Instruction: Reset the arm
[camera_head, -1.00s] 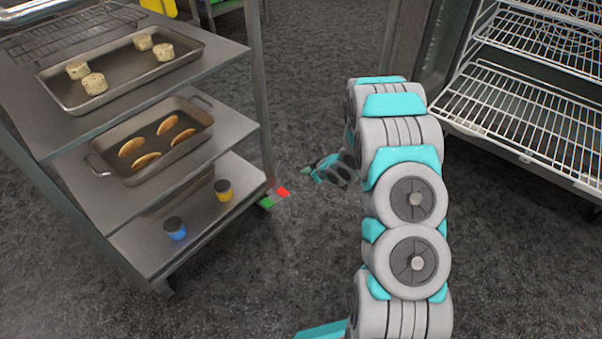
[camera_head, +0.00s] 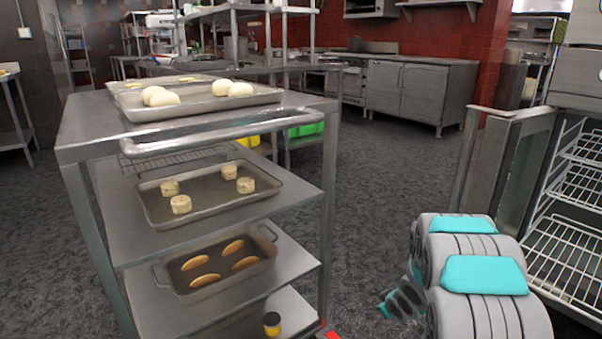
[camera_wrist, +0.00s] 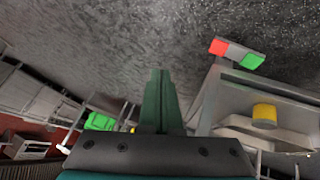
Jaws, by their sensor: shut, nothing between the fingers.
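My arm stands at the lower right of the head view. My gripper (camera_head: 385,309) shows small near the lower middle, to the right of the metal rack cart (camera_head: 324,205) and apart from it, over the floor. In the wrist view the dark green fingers of my gripper (camera_wrist: 160,92) are together, with nothing between them.
The cart holds trays of dough balls (camera_head: 240,89), scones (camera_head: 181,204) and oval pastries (camera_head: 233,247), with a yellow jar (camera_head: 272,324) below. An open wire-shelf cabinet (camera_head: 565,250) stands right. Counters (camera_head: 425,95) line the back. Floor between is clear.

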